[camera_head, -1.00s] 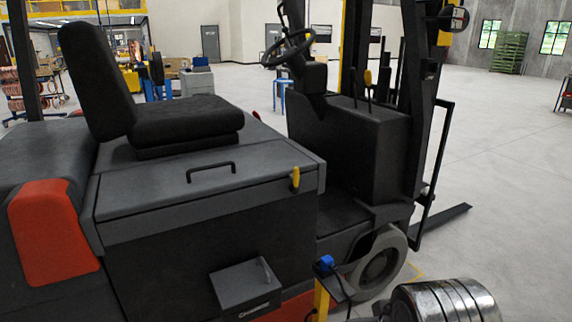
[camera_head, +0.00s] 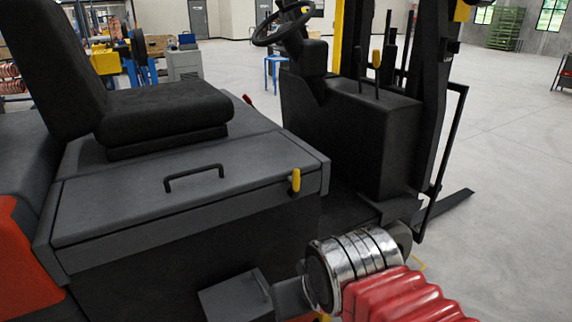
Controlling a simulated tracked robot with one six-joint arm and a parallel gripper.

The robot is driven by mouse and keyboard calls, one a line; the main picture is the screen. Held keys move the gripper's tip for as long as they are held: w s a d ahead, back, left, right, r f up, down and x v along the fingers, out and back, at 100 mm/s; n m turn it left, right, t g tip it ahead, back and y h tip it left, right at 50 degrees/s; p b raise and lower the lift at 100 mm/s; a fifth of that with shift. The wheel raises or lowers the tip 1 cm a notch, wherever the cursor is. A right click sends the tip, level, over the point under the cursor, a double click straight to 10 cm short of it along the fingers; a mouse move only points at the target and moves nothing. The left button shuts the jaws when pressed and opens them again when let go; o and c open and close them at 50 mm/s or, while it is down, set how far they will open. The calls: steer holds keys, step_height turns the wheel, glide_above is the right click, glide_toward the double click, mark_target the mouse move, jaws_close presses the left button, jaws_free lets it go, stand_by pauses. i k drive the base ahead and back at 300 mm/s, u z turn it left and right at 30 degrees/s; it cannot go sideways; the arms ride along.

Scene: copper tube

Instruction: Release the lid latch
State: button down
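The yellow latch (camera_head: 295,181) stands upright on the front face of the grey lid (camera_head: 110,222), near the lid's right end. The lid lies flat and closed on the forklift body below the seat, with a black bar handle (camera_head: 194,177) on top. My arm comes in from the lower right, with a silver ringed section and red bellows. A dark grey part at its left end (camera_head: 291,298) may belong to my gripper. It is below the latch and clear of it.
The black seat (camera_head: 160,118) is behind the lid. The steering wheel (camera_head: 283,22) and lever console (camera_head: 350,140) rise to the right. Open floor lies at the far right.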

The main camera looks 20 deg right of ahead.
mark_target(296, 174)
steer(key=u, duration=0.15)
steer(key=i, duration=0.85)
steer(key=u, duration=0.1)
